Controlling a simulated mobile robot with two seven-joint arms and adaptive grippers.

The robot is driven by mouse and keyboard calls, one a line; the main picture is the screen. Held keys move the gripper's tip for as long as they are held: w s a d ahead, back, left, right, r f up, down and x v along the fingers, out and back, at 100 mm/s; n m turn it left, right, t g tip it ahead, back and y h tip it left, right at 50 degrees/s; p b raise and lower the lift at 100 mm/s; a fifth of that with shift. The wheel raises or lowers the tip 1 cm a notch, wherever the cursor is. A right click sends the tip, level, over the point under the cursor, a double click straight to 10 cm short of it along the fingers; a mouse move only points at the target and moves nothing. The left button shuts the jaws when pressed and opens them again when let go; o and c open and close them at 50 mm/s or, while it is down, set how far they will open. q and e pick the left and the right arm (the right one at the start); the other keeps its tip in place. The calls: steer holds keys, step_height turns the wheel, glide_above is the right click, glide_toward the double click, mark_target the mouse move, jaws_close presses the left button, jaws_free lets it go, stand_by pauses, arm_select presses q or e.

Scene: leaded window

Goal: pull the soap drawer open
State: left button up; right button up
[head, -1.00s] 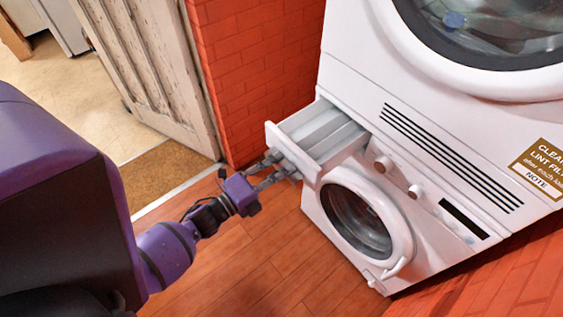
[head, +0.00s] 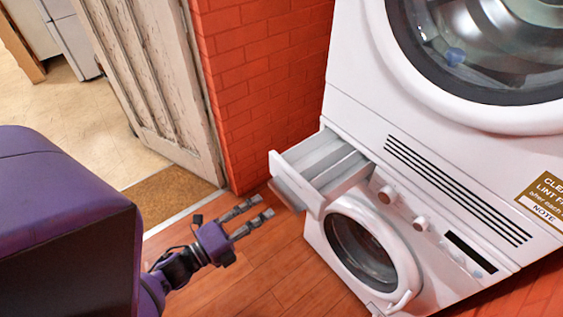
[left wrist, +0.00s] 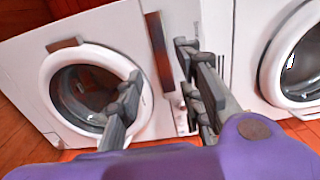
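The white soap drawer (head: 318,166) sticks well out of the upper left of the lower washing machine in the head view, its compartments showing from above. My left gripper (head: 263,206) is just left of and below the drawer front in the picture, apart from it. Its two grey fingers are spread with an empty gap between them. In the left wrist view the open fingers (left wrist: 158,68) show in front of white machine fronts; I cannot tell the drawer clearly there. My right gripper is in neither view.
The lower machine's round door (head: 362,250) and knobs (head: 387,195) are beside the drawer, with a second white machine (head: 450,120) above. A brick wall (head: 262,80) and a worn door (head: 150,80) stand behind. Wooden floor (head: 255,285) below is clear.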

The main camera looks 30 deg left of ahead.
arm_select(q)
steer(key=v, duration=0.4)
steer(key=shift+d, duration=0.1)
stand_by(0.4)
steer(key=s+f+n+g+y+p, duration=0.3)
steer(key=s+f+n+g+y, duration=0.25)
steer(key=n, duration=0.95)
steer(key=s+d+r+n+g+p, duration=0.1)
steer(key=s+d+n+g+p, duration=0.2)
steer(key=s+d+n+p, duration=0.3)
steer(key=shift+s+d+r+n, duration=0.3)
steer(key=shift+s+d, duration=1.2)
steer(key=shift+s, duration=0.8)
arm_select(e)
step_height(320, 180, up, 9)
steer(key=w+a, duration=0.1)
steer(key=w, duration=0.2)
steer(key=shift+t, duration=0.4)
arm_select(q)
steer(key=shift+w, duration=0.1)
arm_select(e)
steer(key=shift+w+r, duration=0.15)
